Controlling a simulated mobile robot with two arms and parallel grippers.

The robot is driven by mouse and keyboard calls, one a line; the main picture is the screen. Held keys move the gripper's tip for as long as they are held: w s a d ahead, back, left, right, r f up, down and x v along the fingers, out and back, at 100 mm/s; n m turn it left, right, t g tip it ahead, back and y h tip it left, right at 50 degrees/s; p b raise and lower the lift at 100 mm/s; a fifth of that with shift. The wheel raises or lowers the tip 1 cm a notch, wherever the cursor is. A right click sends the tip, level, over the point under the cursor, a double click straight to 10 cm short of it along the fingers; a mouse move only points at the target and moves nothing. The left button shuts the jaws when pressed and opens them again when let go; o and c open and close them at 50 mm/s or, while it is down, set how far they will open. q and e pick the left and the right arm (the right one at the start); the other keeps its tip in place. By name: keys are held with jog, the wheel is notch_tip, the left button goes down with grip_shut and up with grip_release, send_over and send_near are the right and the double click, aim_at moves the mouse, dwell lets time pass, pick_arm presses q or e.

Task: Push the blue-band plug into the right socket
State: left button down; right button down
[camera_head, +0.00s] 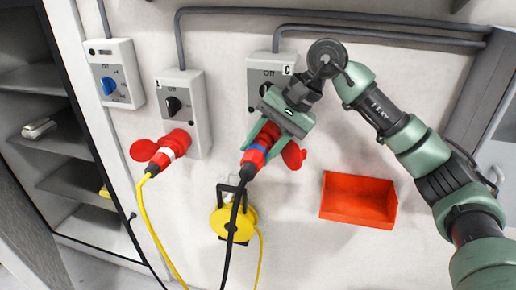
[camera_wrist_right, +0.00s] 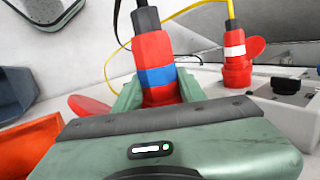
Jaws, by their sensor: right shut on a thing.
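The blue-band plug (camera_head: 257,152) is red with a blue ring and a black cable, and sits at the right socket box (camera_head: 257,78). My right gripper (camera_head: 266,137) is shut on this plug, in front of the box. In the right wrist view the plug (camera_wrist_right: 155,62) stands between the fingers of the gripper (camera_wrist_right: 158,98). The arm and gripper hide the socket mouth, so I cannot tell how deep the plug is. A red socket lid (camera_head: 293,155) hangs open to the right. My left gripper is not in view.
A white-band plug (camera_head: 170,150) with a yellow cable is in the left socket box (camera_head: 184,108). A box with a blue knob (camera_head: 113,75) is further left. A yellow cable reel (camera_head: 222,222) hangs below. A red bin (camera_head: 358,200) is on the wall at right.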

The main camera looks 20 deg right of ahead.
aim_at(263, 136)
jog(key=shift+w+d+r, duration=0.55)
jog(key=shift+w, duration=0.05)
dwell(0.7)
jog(key=shift+w+d+r+t+p, duration=0.3)
jog(key=shift+w+d+r+p, duration=0.2)
jog(key=shift+w+p, duration=0.15)
dwell(2.4)
jog(key=shift+f, duration=0.15)
jog(key=shift+s+a+f+b, duration=0.6)
jog(key=shift+b, duration=0.45)
jog(key=shift+s+a+f+b, duration=0.3)
jog(key=shift+s+f+b, duration=0.1)
jog(key=shift+s+f, duration=0.05)
jog(key=shift+s+a+f+b, duration=0.1)
jog(key=shift+s+a+b, duration=0.15)
jog(key=shift+s, duration=0.25)
jog(key=shift+s+a+f+b, duration=0.1)
jog(key=shift+s+a+b, duration=0.1)
jog(key=shift+s, duration=0.25)
jog(key=shift+s+a+r, duration=0.15)
jog(key=shift+s+r, duration=0.05)
jog(key=shift+s, duration=0.15)
jog(key=shift+a, duration=0.1)
